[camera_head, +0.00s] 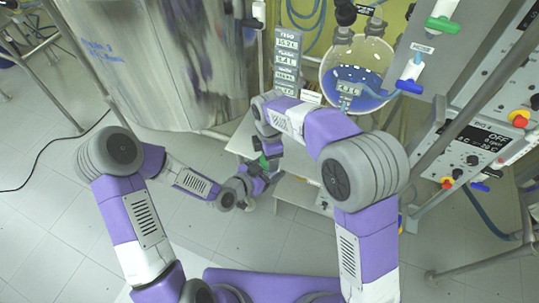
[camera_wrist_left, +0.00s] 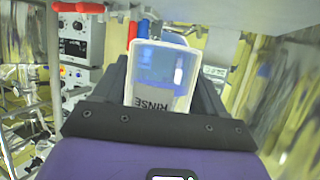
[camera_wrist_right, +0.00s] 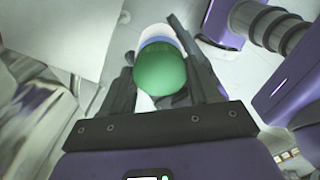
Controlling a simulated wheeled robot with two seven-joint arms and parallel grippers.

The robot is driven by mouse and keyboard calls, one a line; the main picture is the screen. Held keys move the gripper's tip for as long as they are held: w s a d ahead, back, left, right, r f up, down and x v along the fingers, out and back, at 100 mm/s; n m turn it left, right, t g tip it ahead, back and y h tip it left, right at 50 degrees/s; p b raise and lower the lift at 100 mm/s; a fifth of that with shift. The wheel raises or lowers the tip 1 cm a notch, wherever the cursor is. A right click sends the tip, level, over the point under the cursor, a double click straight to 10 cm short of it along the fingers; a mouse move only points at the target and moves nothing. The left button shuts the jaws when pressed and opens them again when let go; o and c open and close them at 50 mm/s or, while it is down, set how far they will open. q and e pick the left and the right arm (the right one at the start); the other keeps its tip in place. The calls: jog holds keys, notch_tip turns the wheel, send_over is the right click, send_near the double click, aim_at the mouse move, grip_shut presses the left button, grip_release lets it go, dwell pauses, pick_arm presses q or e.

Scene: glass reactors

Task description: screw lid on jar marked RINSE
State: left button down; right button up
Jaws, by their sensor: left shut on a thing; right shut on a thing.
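In the left wrist view my left gripper (camera_wrist_left: 165,75) is shut on a clear, pale-walled jar (camera_wrist_left: 160,72) with bluish contents. The jar's label reads RINSE, upside down in that view. In the right wrist view my right gripper (camera_wrist_right: 165,85) is shut on a round green lid (camera_wrist_right: 160,70). A white and blue part of the jar (camera_wrist_right: 158,36) shows just beyond the lid; I cannot tell whether the lid sits on its thread. In the head view the two grippers meet close together, and a little green (camera_head: 263,161) shows between them. The jar is mostly hidden there.
A large steel vessel (camera_head: 165,60) stands at the back left. A glass reactor with blue liquid (camera_head: 358,85) and a column of displays (camera_head: 286,62) stand behind my right arm. Control panels (camera_head: 475,140) line the right. Open tiled floor (camera_head: 60,220) lies at the left.

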jog(key=shift+m, duration=0.4)
jog(key=o, duration=1.2)
jog(key=shift+c, duration=0.2)
jog(key=shift+r, duration=2.25)
jog(key=shift+c, duration=0.5)
jog(key=r+n, duration=0.1)
jog(key=n, duration=0.2)
jog(key=shift+r, duration=0.35)
jog(key=r+n, duration=0.1)
jog(key=n, duration=0.2)
jog(key=shift+r+n, duration=0.3)
jog(key=shift+r, duration=0.1)
